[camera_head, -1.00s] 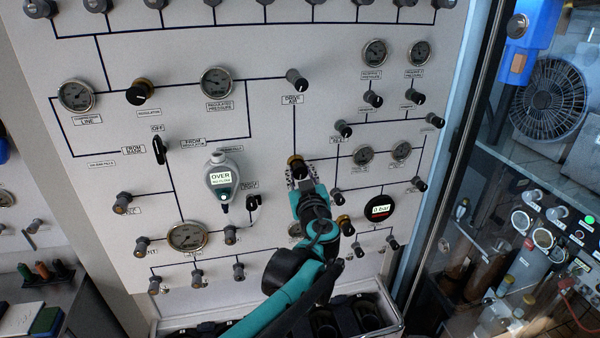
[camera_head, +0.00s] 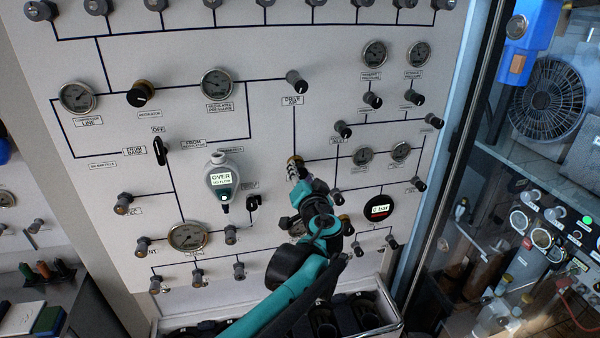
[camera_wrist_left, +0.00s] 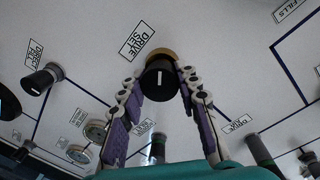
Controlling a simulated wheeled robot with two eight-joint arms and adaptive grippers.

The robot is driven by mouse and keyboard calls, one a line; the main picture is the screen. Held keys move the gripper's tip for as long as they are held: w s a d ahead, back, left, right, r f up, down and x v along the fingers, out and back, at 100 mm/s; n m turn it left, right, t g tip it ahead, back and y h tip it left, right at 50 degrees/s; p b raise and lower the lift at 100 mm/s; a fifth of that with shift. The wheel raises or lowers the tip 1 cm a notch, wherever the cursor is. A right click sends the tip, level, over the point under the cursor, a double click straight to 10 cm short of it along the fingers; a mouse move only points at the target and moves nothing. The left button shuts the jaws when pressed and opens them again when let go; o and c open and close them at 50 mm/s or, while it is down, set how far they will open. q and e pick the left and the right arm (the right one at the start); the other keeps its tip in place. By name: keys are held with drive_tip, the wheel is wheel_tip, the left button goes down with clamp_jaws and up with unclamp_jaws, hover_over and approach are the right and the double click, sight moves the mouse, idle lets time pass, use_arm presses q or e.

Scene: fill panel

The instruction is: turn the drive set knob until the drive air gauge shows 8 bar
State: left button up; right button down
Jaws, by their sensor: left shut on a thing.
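The drive set knob (camera_wrist_left: 160,80), black with a white mark and a brass collar, sits below its DRIVE SET label (camera_wrist_left: 138,41) in the left wrist view. My left gripper (camera_wrist_left: 161,78) is shut on it, one finger on each side. In the head view, the brass collar (camera_head: 294,160) shows just above the left gripper (camera_head: 296,178), whose fingers hide most of the knob. My right gripper is in neither view.
A round black digital display (camera_head: 379,208) right of my arm reads 0 bar. Small knobs and gauges (camera_head: 364,155) surround the gripper on the panel. A tray (camera_head: 395,325) sits below the panel. A glazed frame (camera_head: 440,180) stands to the right.

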use_arm(q)
drive_tip(key=shift+m, duration=1)
drive_tip(key=o, duration=1.2)
drive_tip(key=v, duration=1.2)
drive_tip(key=shift+d, duration=0.1)
idle(1.0)
